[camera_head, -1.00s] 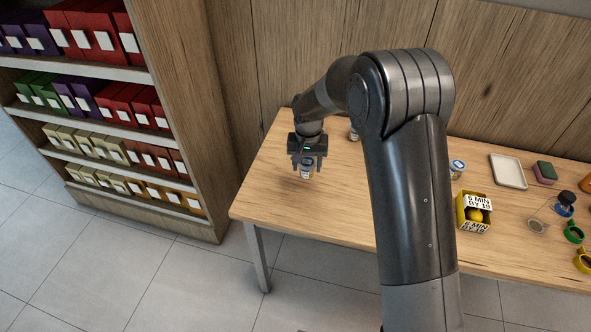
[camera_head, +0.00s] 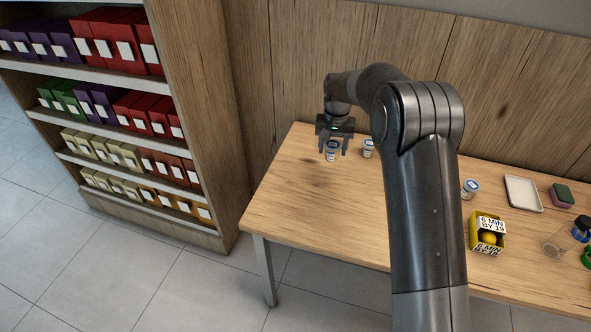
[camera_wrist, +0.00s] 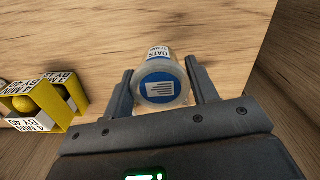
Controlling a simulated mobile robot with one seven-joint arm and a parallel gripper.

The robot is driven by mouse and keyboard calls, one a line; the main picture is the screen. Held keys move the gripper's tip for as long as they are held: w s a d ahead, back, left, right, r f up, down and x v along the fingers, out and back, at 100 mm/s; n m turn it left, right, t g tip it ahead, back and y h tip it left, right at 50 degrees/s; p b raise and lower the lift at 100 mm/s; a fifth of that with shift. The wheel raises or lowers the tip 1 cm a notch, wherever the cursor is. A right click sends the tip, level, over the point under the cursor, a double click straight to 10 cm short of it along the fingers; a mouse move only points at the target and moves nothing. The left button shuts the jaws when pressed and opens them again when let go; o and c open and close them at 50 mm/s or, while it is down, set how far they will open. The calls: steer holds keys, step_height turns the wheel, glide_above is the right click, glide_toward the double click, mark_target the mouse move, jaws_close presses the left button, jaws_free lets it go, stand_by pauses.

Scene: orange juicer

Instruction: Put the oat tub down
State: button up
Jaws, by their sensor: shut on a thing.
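The oat tub (camera_head: 332,153) is a small clear tub with a blue-and-white lid and an oats label. My gripper (camera_head: 334,148) is shut on it over the back left part of the wooden table (camera_head: 290,190). In the wrist view, the tub (camera_wrist: 158,84) sits between the two fingers of my gripper (camera_wrist: 163,88), its lid towards the camera. The tub looks roughly upright. I cannot tell whether its base touches the table.
A similar tub (camera_head: 368,149) stands just right of my gripper, and another tub (camera_head: 470,188) is further right. A yellow box (camera_head: 487,234) with a yellow fruit, a white tray (camera_head: 523,194) and a sponge (camera_head: 562,195) are to the right. The table's front left is clear.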

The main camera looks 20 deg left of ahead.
steer(key=shift+w+a, duration=0.65)
steer(key=shift+w, duration=0.25)
steer(key=shift+w+a+f, duration=0.15)
steer(key=shift+a, duration=0.15)
steer(key=a+f, duration=0.2)
steer(key=a, duration=0.1)
steer(key=a+f, duration=0.2)
steer(key=a, duration=0.2)
steer(key=a+f, duration=0.2)
steer(key=a, duration=0.2)
steer(key=shift+w+a+f, duration=0.1)
steer(key=shift+a+f, duration=0.05)
steer(key=shift+f, duration=2.25)
steer(key=shift+f, duration=0.15)
steer(key=o, duration=1)
step_height(320, 180, up, 12)
steer(key=shift+r, duration=0.2)
